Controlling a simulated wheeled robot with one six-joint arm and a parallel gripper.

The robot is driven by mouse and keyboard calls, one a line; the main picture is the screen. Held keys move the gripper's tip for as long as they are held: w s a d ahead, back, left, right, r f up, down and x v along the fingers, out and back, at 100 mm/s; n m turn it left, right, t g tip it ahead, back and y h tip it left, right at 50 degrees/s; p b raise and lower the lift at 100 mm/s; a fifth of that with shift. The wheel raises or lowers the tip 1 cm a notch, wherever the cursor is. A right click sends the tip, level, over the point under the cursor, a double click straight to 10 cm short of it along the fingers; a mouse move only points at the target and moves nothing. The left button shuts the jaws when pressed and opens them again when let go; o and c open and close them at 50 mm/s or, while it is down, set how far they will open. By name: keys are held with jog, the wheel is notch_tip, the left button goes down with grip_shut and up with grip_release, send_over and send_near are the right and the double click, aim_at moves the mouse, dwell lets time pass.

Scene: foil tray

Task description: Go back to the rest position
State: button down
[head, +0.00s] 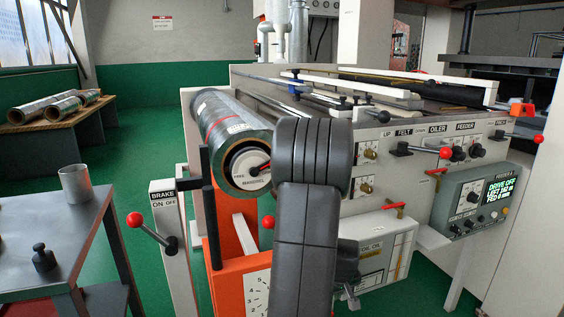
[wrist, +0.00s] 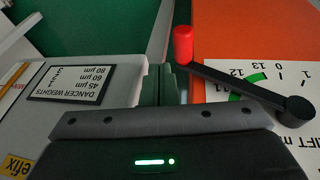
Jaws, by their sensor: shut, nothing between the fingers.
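My gripper (wrist: 172,82) shows in the wrist view as two short dark fingers closed together, with nothing between them. A crank with a red knob (wrist: 183,45) and a dark arm is just right of the fingers, over a white dial (wrist: 245,78) on an orange panel. I see no contact between fingers and crank. In the head view my dark grey arm crosses the middle, in front of the machine (head: 400,170), and runs out of the bottom edge. It hides part of the foil roll (head: 228,127) and the orange stand (head: 240,272).
The brake lever with a red knob (head: 135,220) sticks out left of the stand. A metal side table (head: 60,215) holds a cup (head: 74,184) and a small black weight (head: 43,258). A grey control box (head: 475,205) is at right. Green floor is open at back left.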

jog(key=s+a+r+p, duration=0.1)
jog(key=r+p, duration=0.1)
jog(key=r, duration=0.4)
jog(key=s+a+r+p, duration=0.1)
jog(key=a+r+p, duration=0.1)
jog(key=r, duration=0.4)
jog(key=shift+a+r+p, duration=0.25)
jog(key=shift+r+p, duration=0.1)
jog(key=shift+p, duration=0.35)
jog(key=shift+s, duration=0.15)
